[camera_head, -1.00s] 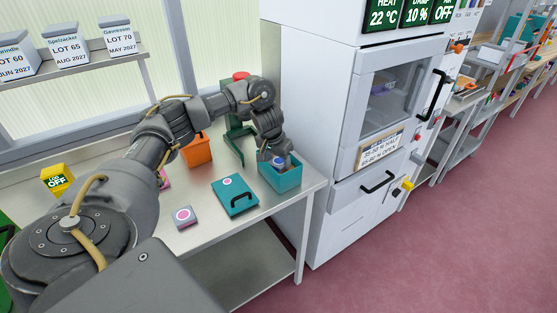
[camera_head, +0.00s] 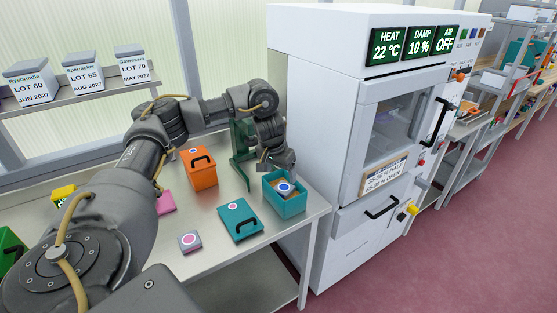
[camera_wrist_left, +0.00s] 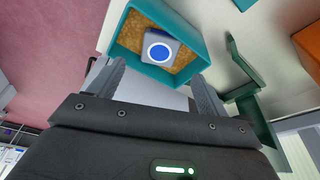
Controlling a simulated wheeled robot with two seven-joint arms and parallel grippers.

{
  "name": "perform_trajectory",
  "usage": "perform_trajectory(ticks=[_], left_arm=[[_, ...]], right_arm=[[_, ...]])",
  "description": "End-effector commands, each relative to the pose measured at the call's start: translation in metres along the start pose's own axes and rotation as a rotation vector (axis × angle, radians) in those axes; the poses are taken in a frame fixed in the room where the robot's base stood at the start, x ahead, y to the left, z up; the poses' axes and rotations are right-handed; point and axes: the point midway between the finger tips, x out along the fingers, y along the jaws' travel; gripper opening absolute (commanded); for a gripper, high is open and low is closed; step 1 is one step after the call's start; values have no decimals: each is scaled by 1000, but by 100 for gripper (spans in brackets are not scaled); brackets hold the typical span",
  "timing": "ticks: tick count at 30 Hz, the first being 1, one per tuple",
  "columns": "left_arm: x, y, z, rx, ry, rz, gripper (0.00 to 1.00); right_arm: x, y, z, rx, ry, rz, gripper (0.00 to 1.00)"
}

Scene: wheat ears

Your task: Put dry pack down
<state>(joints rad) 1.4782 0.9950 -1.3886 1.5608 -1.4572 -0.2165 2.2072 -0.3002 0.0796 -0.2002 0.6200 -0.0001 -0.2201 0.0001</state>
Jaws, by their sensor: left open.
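A small grey pack with a blue disc on a white ring (camera_head: 285,188) lies inside an open teal box (camera_head: 290,209) at the table's right end. In the left wrist view the pack (camera_wrist_left: 158,50) rests tilted on the box's brown, grainy filling, and the box's teal rim (camera_wrist_left: 118,25) surrounds it. My left gripper (camera_head: 280,167) is just above the box's back edge. In the left wrist view its fingers (camera_wrist_left: 158,84) are apart with nothing between them, and the pack is clear of them. My right gripper is not in view.
A teal lid with a handle (camera_head: 240,222) and a grey pack with a pink disc (camera_head: 190,241) lie left of the box. An orange box (camera_head: 200,170) and a green stand (camera_head: 241,158) are behind. A white cabinet (camera_head: 318,130) stands close at the right.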

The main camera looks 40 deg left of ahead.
Motion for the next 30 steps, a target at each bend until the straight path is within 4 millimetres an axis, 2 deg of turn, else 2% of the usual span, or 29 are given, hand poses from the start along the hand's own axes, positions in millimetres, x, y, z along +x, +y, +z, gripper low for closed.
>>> perform_trajectory(ticks=[1,3,9,24,26,27,29,30], left_arm=[[-13,0,-2,2,4,0,77],[-24,0,-1,1,3,-1,77],[-41,0,0,0,1,0,77],[-42,3,0,9,-1,5,77],[-36,14,1,46,-1,24,77],[-30,28,2,89,2,49,77],[-15,60,4,187,11,109,77],[-3,89,8,271,20,165,77]], right_arm=[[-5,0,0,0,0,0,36],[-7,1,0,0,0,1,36],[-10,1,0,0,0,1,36],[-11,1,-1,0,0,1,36],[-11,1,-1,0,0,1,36],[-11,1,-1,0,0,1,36],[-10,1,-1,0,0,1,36],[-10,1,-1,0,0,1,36]])
